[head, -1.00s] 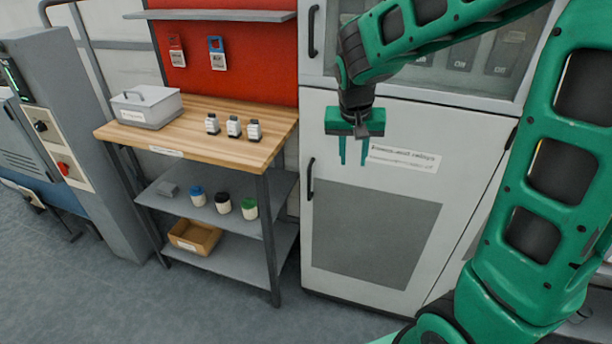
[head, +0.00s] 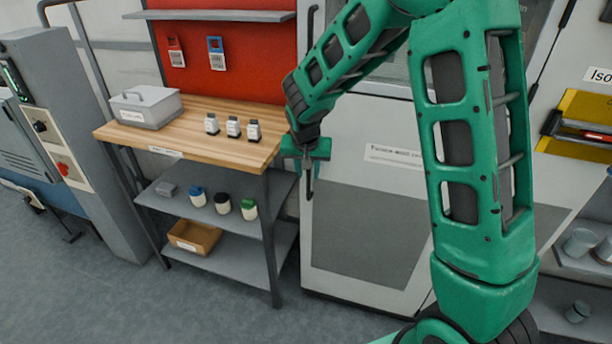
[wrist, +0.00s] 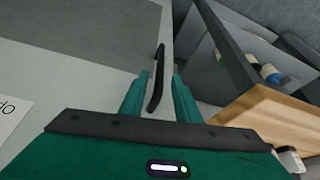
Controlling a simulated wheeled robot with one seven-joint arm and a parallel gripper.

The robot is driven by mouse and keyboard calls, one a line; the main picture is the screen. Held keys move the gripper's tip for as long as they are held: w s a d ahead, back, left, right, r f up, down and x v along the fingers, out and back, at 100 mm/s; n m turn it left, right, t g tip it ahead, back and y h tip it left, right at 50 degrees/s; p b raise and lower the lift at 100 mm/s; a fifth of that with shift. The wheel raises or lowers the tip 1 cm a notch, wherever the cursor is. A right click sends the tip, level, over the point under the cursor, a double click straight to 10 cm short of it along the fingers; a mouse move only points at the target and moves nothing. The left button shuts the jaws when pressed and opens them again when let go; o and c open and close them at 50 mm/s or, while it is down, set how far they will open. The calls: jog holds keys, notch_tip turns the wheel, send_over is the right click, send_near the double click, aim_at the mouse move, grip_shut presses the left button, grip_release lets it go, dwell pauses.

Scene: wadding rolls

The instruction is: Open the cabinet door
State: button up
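The light grey cabinet door (head: 345,262) with a dark grey lower panel is closed, in the middle of the head view. Its black vertical bar handle (head: 309,187) is on the door's left edge, partly hidden behind my gripper (head: 304,172). In the wrist view, the handle (wrist: 156,82) shows between the two green fingers of my gripper (wrist: 160,78), with gaps at both sides. The fingers are apart and not clamped on it. How deep the handle sits between them is hard to tell.
A wooden-topped workbench (head: 190,108) with bottles and a grey box stands close left of the cabinet; its corner is near my gripper. An upper glazed cabinet door with its own black handle (head: 311,25) is above. Floor (head: 200,315) in front is clear.

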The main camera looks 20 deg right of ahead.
jog(key=shift+x, duration=1)
jog(key=shift+r, duration=0.1)
grip_shut()
